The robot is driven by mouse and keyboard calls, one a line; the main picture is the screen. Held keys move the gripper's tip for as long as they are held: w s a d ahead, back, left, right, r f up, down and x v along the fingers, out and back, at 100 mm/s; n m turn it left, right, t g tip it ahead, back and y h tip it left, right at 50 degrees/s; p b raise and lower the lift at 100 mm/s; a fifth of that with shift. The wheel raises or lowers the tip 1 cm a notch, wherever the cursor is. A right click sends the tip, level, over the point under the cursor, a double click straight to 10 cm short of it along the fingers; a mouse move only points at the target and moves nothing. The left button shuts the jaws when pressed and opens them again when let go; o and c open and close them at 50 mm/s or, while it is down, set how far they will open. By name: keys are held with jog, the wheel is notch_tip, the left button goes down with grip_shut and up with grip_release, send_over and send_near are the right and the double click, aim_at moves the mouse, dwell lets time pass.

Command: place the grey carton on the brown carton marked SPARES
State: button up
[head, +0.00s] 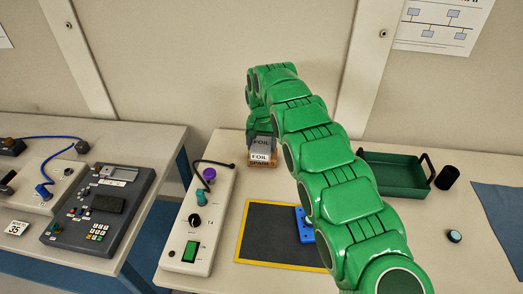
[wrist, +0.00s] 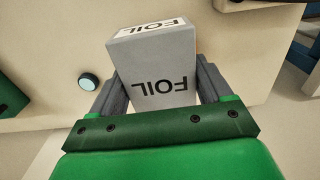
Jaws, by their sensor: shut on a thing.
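The grey carton, marked FOIL (head: 262,143), is between the fingers of my gripper (head: 259,136) in the head view. The wrist view shows the grey carton (wrist: 160,68) upside down in the picture, with a finger of my gripper (wrist: 158,85) on each side. The brown carton marked SPARES (head: 263,164) is on the table directly below the grey carton in the head view. Only a low strip of it shows; its top is hidden. I cannot tell whether the two cartons touch. The brown carton is not clear in the wrist view.
A white control box (head: 201,220) with knobs and a cable stands left of the cartons. A dark mat with a yellow edge (head: 238,232) lies in front. A green tray (head: 392,176) and black cylinder (head: 447,178) are to the right, behind my arm.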

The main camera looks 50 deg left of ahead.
aim_at(262, 143)
jog(key=shift+f, duration=1.45)
jog(key=o, duration=1)
jog(key=shift+f, duration=0.1)
notch_tip(262, 143, up, 12)
